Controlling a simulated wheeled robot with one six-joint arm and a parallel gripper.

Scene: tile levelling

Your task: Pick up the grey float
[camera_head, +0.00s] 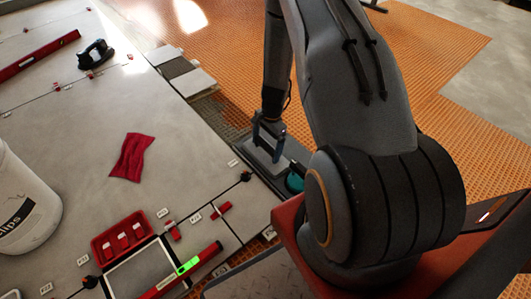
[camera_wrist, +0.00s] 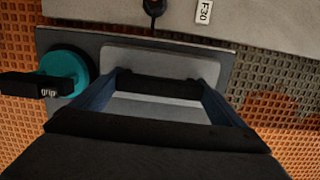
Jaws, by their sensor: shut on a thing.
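The grey float has a pale flat plate (camera_wrist: 190,62) with a dark bar handle across it in the wrist view. In the head view the float (camera_head: 266,156) shows beneath my gripper, partly hidden by it. My gripper (camera_head: 268,133) points down at the float; in the wrist view its two blue fingers (camera_wrist: 158,88) reach to the two ends of the dark handle and are shut on it. The float is over a dark grey board (camera_wrist: 62,42). I cannot tell whether it touches the board or is slightly raised.
A teal disc with a black "grip" handle (camera_wrist: 65,72) is close left of the float. Orange waffle matting (camera_head: 420,60) surrounds the board. Pale tiles (camera_head: 90,150) carry a red cloth (camera_head: 132,157), a red tray (camera_head: 119,225), a white bucket (camera_head: 22,205) and a red level (camera_head: 40,54).

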